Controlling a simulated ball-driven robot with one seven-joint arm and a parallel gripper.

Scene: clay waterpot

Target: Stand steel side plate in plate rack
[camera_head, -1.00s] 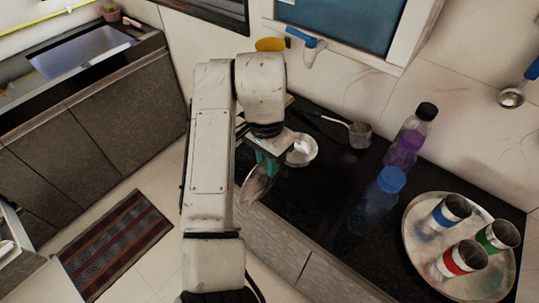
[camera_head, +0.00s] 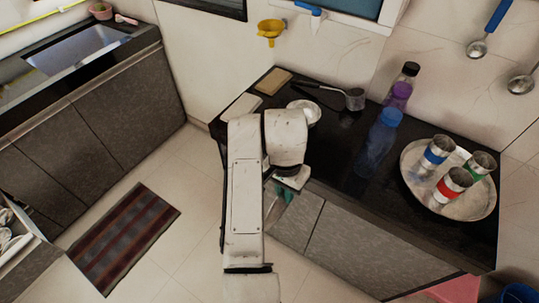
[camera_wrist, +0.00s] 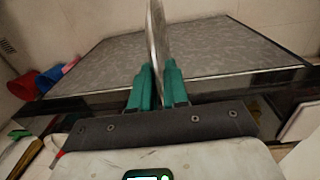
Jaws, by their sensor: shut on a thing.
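The steel side plate (camera_wrist: 157,45) shows nearly edge-on in the wrist view, upright between the two teal fingers of my gripper (camera_wrist: 157,82). My gripper is shut on it. In the head view my gripper (camera_head: 284,194) is beside the front edge of the black counter, just below my arm's white wrist. The plate is mostly hidden there by my arm. No plate rack can be made out for sure; white dishes (camera_head: 8,238) show at the left edge of the head view, partly cut off.
The black counter (camera_head: 330,150) holds a metal bowl (camera_head: 306,111), a saucepan (camera_head: 354,99), bottles (camera_head: 378,140) and a round tray (camera_head: 420,185) with three cups. A pink object (camera_head: 455,290) and a blue bucket (camera_head: 518,295) stand at lower right. The floor around the striped mat (camera_head: 122,238) is clear.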

